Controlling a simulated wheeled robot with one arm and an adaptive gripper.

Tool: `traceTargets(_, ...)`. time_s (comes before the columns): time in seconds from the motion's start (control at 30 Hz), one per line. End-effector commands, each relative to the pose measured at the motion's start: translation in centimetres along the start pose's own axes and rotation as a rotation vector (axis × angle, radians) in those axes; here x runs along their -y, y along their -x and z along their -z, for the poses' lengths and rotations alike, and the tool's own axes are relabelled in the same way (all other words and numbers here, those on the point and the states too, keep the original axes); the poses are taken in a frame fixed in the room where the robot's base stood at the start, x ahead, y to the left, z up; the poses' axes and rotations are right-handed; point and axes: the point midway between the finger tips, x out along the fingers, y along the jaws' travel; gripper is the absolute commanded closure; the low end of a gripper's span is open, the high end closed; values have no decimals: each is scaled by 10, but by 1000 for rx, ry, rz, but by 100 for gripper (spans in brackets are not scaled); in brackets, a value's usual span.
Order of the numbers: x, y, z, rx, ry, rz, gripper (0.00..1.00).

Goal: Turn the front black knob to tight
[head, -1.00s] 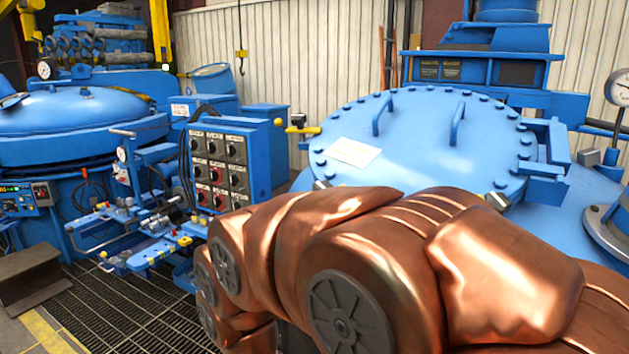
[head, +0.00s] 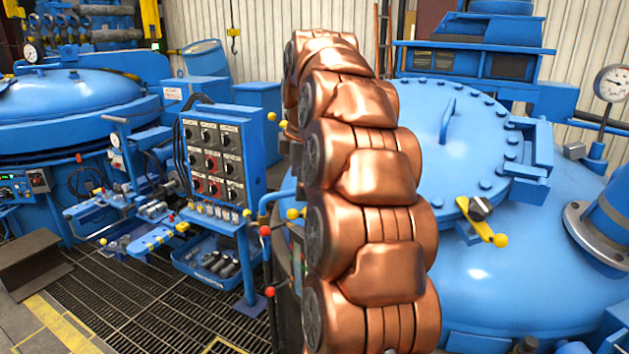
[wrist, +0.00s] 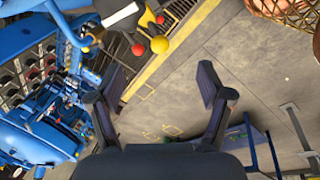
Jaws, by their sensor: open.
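A black knob (head: 480,207) sits on the near edge of the round blue furnace lid (head: 420,105) in the head view. A yellow lever (head: 483,226) with a ball end lies by it. I cannot tell whether this is the front knob, or how tight it is. My copper arm stands upright in front of the lid's left part and hides what is behind it. My gripper (wrist: 162,78) shows in the wrist view, open and empty, with grey floor beyond its fingers. The gripper is not visible in the head view, and no black knob is between its fingers.
A control panel (head: 213,163) with rows of knobs stands left of my arm. Red and yellow ball-ended levers show between panel and arm, and a yellow ball (wrist: 160,45) is above the gripper in the wrist view. A pressure gauge (head: 611,84) rises at the right.

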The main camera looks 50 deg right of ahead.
Motion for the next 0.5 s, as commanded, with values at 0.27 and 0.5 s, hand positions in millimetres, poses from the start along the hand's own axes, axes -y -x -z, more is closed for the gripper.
traceTargets(0.27,-36,17,-43,22,83,-41,21)
traceTargets(0.5,-39,11,-47,25,92,-46,21)
